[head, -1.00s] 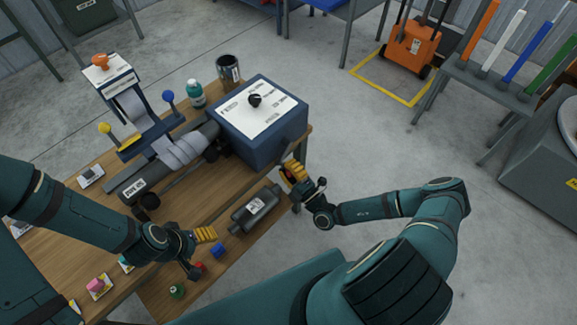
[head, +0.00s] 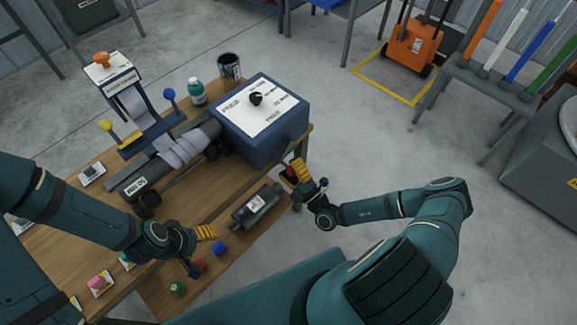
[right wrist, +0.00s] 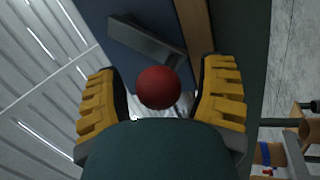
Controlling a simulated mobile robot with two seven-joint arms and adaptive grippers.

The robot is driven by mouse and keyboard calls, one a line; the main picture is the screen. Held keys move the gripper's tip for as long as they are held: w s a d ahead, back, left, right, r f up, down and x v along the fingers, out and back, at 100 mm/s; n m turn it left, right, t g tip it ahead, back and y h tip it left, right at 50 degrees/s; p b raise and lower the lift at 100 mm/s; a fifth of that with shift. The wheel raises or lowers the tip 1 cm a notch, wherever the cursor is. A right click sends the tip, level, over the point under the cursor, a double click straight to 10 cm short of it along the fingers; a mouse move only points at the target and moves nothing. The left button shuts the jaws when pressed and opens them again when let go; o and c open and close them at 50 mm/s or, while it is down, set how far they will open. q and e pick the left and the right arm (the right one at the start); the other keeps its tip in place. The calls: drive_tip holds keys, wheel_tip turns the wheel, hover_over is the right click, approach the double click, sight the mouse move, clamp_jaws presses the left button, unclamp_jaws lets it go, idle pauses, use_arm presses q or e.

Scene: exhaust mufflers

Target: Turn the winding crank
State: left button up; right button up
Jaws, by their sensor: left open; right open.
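The winding crank shows in the right wrist view as a red ball knob (right wrist: 159,88) with a dark flat arm (right wrist: 147,40) beside the blue box. In the head view only a bit of red knob (head: 290,172) shows between my right fingers, at the right side of the blue machine box (head: 262,145). My right gripper (right wrist: 160,100) is open, its yellow-padded fingers on either side of the knob with a gap on both sides. My left gripper (head: 201,246) is open and empty, over the front of the bench.
The wooden bench (head: 190,215) carries a long grey muffler (head: 150,178) wrapped in cloth, a stand with yellow and blue knobs (head: 168,94), a teal bottle (head: 197,92) and a dark can (head: 229,66). A smaller muffler (head: 262,205) lies in front of the box.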

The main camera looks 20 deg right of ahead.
drive_tip(key=v, duration=1.1)
drive_tip(key=shift+s, duration=0.25)
drive_tip(key=shift+d, duration=0.1)
drive_tip(key=shift+c, duration=0.2)
idle(0.9)
